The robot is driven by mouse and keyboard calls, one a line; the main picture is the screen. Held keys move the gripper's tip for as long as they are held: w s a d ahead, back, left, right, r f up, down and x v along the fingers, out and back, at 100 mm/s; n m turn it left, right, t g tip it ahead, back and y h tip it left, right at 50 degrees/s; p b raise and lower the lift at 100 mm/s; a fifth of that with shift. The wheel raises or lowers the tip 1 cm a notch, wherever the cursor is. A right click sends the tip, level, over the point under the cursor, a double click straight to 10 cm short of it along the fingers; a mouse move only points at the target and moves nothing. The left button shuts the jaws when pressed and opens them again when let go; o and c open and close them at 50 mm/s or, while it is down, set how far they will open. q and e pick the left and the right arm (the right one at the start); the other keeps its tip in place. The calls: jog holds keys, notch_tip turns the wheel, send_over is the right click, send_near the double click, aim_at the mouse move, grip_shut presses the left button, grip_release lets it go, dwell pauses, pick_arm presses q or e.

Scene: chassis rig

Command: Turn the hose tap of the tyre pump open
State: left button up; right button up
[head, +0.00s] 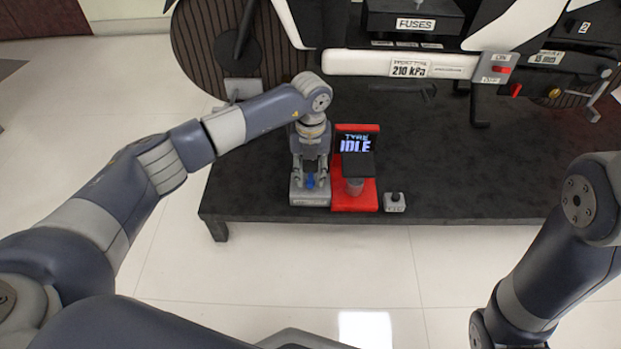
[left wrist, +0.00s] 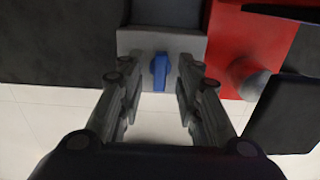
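The tyre pump (head: 342,201) is a red unit on the black platform, with a screen reading "TYRE IDLE". On its left is a grey block with the blue hose tap (head: 310,181). My left gripper (head: 310,183) points down over this block. In the left wrist view, the blue tap (left wrist: 160,72) shows between the two open fingers (left wrist: 158,85) of my left gripper, its handle pointing toward the bottom of the picture. A gap shows on both sides of the tap. My right arm shows at the right of the head view, but its gripper is out of sight.
A small grey box with a black knob (head: 395,202) stands right of the pump. A chassis beam labelled "210 kPa" (head: 400,66), a fuse box (head: 415,22) and a wheel (head: 215,45) are behind. The platform (head: 460,185) is bare to the right.

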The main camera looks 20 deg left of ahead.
pick_arm(q)
jog(key=shift+f, duration=0.25)
grip_shut()
